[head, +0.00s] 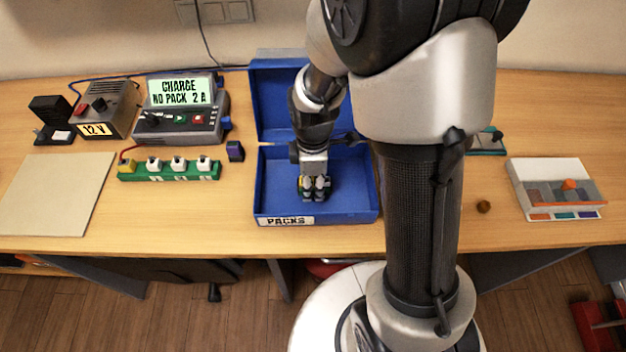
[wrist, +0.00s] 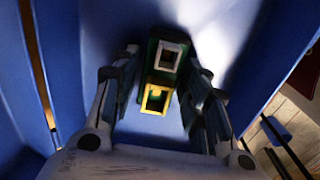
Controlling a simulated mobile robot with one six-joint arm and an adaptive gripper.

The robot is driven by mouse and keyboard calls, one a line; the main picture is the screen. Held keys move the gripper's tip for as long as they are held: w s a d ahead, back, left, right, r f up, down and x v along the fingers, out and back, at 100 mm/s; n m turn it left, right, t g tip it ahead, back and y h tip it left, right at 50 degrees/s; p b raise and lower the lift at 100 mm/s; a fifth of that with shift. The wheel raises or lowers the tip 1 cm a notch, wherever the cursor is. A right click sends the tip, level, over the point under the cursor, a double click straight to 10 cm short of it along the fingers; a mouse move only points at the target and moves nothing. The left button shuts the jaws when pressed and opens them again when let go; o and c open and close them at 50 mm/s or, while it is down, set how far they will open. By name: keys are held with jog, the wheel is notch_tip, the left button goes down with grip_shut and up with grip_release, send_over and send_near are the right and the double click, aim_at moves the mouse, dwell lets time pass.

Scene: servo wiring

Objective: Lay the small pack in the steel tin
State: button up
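The tin (head: 262,190) is a blue open box at the table's middle, its hinged lid (head: 270,100) standing up at the back and a PACKS label on its front. My gripper (head: 314,190) points down inside it. The small pack (wrist: 165,72), dark green with a white-framed and a yellow-framed socket on its end, is between my fingers (wrist: 162,90) in the wrist view. In the head view only a bit of green and yellow shows between the fingers.
Left of the tin are a small dark block (head: 235,151), a green strip with several plugs (head: 170,170), a charger (head: 182,118), a 12 V supply (head: 103,108) and a pale mat (head: 55,195). My arm hides table beside the tin.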

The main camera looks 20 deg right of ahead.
aim_at(313, 180)
jog(key=shift+o, duration=0.6)
jog(key=shift+r, duration=0.1)
jog(key=shift+r, duration=0.35)
notch_tip(313, 180, up, 11)
jog(key=p, duration=0.5)
jog(key=s+r+m+t, duration=0.4)
jog(key=s+r+m, duration=1)
jog(key=s+r, duration=0.1)
jog(key=shift+r+m+t, duration=0.2)
jog(key=shift+m+t, duration=0.1)
